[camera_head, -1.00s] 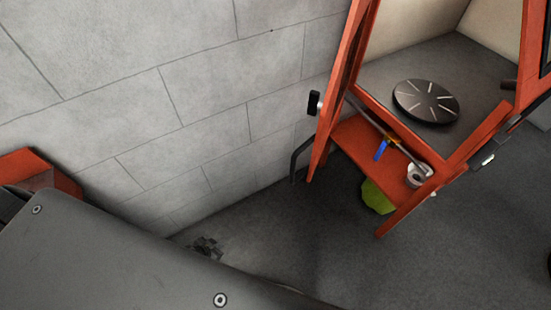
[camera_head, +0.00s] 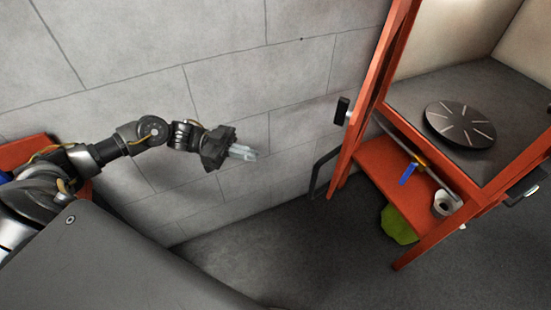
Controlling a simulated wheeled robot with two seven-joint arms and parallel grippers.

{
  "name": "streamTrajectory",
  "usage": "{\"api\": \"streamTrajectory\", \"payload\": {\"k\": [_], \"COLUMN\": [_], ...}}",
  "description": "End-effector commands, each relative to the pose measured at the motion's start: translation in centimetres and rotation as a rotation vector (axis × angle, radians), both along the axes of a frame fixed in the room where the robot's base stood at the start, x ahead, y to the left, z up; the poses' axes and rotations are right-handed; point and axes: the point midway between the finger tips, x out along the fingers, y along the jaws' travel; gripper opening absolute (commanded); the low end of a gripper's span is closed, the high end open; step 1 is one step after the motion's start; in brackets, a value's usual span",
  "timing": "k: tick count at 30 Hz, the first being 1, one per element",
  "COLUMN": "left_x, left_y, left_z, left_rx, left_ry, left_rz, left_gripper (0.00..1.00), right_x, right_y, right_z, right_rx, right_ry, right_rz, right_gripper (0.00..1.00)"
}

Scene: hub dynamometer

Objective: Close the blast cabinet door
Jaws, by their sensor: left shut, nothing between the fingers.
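The blast cabinet (camera_head: 475,184) is an orange frame with a grey floor inside, at the right. Its orange door (camera_head: 376,92) stands open, swung out to the left and seen nearly edge-on. A black knob or latch (camera_head: 342,111) sticks out from the door's left side. A dark bar handle (camera_head: 318,174) shows low by the door's edge. My left gripper (camera_head: 250,153) is shut and empty, in front of the grey wall, left of the door and apart from it. My right gripper is out of view.
A dark slotted turntable (camera_head: 460,124) lies in the cabinet. The shelf below holds a blue-handled tool (camera_head: 408,174) and a white roll (camera_head: 446,204). A green object (camera_head: 398,226) is underneath. The block wall (camera_head: 200,60) runs along the left. The dark floor (camera_head: 300,255) before the door looks clear.

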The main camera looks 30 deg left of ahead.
Motion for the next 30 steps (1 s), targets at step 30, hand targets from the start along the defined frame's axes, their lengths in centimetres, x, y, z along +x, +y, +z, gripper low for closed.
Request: {"api": "streamTrajectory", "payload": {"k": [30], "left_x": [1.7], "left_y": [-13.1], "left_z": [0.0], "left_rx": [0.0], "left_ry": [-0.002], "left_rz": [0.003], "left_gripper": [0.0], "right_x": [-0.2], "right_y": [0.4], "right_z": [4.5], "right_rx": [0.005], "right_ry": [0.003], "right_rz": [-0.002], "right_gripper": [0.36]}}
